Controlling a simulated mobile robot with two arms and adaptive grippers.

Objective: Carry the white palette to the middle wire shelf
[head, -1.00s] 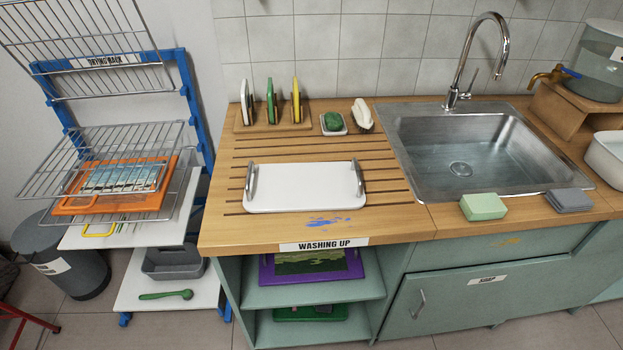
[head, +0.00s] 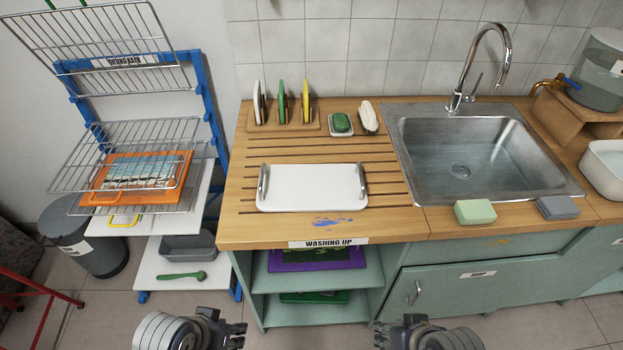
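The white palette (head: 312,188) lies flat on the slatted wooden counter in the head view, with a metal handle standing at each short end. The blue drying rack holds tilted wire shelves at the left. The middle wire shelf (head: 118,133) shows nothing resting on top of it. My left gripper (head: 232,330) and my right gripper (head: 388,332) are at the bottom edge, in front of the counter and well apart from the palette. Both are small, dark and partly cut off, so their opening is unclear. I see nothing held in either.
An orange board (head: 125,196) with a picture sits below the middle shelf, on a lower wire shelf (head: 85,208). Upright boards (head: 282,106), a green soap (head: 340,122) and a sponge (head: 475,211) share the counter. A bin (head: 85,238) and red metal legs (head: 40,290) stand left.

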